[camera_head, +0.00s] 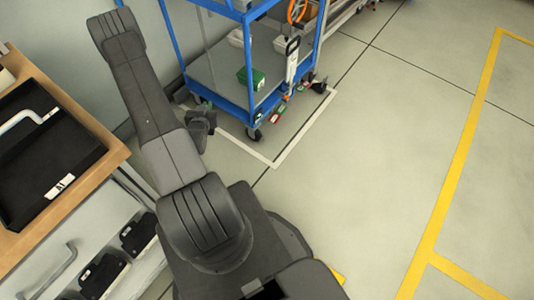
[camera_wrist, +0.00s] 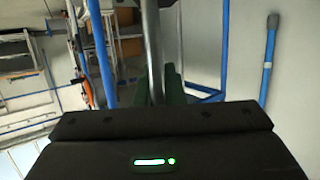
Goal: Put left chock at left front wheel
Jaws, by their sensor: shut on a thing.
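The blue cart (camera_head: 250,100) stands inside a white floor outline. One of its dark castor wheels (camera_head: 255,134) shows at the near corner, and another (camera_head: 197,98) at the left, close to my gripper. My gripper (camera_head: 206,122) is low beside the cart's left near side, partly hidden by my own arm. Small red and green pieces (camera_head: 276,116) lie by the cart's near edge.
A green bin (camera_head: 250,79) sits on the cart's lower shelf. A pale handle (camera_head: 292,60) and an orange ring (camera_head: 297,11) are at its right. A wooden bench (camera_head: 100,172) with a black tray (camera_head: 45,155) is at left. Floor to the right is clear.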

